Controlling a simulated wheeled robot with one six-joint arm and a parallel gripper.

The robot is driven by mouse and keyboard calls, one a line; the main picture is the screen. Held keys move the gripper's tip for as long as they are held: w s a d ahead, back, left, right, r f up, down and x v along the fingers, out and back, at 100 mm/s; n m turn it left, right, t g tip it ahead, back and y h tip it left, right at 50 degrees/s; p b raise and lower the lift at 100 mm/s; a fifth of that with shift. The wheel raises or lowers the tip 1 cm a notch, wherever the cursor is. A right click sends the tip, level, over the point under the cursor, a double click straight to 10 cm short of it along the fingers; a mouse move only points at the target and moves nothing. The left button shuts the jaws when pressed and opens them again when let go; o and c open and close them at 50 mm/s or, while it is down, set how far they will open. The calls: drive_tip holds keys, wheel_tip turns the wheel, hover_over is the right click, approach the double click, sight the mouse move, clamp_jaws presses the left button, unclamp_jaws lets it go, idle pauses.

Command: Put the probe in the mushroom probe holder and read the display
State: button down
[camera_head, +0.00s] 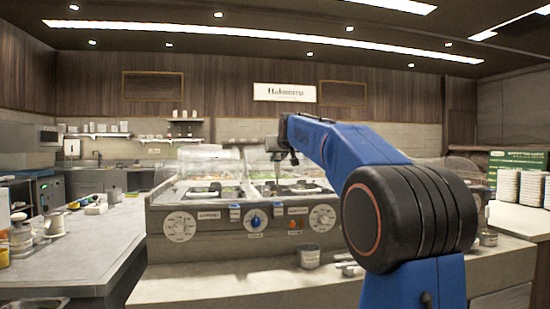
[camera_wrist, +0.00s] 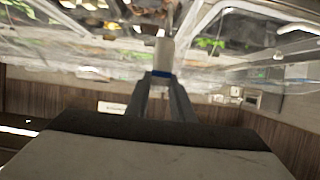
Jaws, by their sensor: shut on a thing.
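My gripper (camera_head: 279,156) is above the sauce well unit in the head view, pointing down. In the wrist view my gripper (camera_wrist: 160,82) is shut on the probe (camera_wrist: 163,55), whose pale grey handle with a blue band stands up between the fingers. The probe's far end is blurred against the wells. I cannot read which is for mushroom, and no display reading is legible.
Clear covers (camera_head: 208,160) stand behind the wells. The front panel has a left dial (camera_head: 179,226), a blue knob (camera_head: 255,221) and a right dial (camera_head: 322,218). A metal cup (camera_head: 309,256) stands on the front ledge. The left counter (camera_head: 75,255) holds containers; the ledge's left part is clear.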

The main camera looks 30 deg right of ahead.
sight(278, 170)
drive_tip(key=shift+f, duration=2.85)
drive_tip(key=shift+s+f, duration=0.15)
drive_tip(key=shift+f, duration=2.7)
idle(2.3)
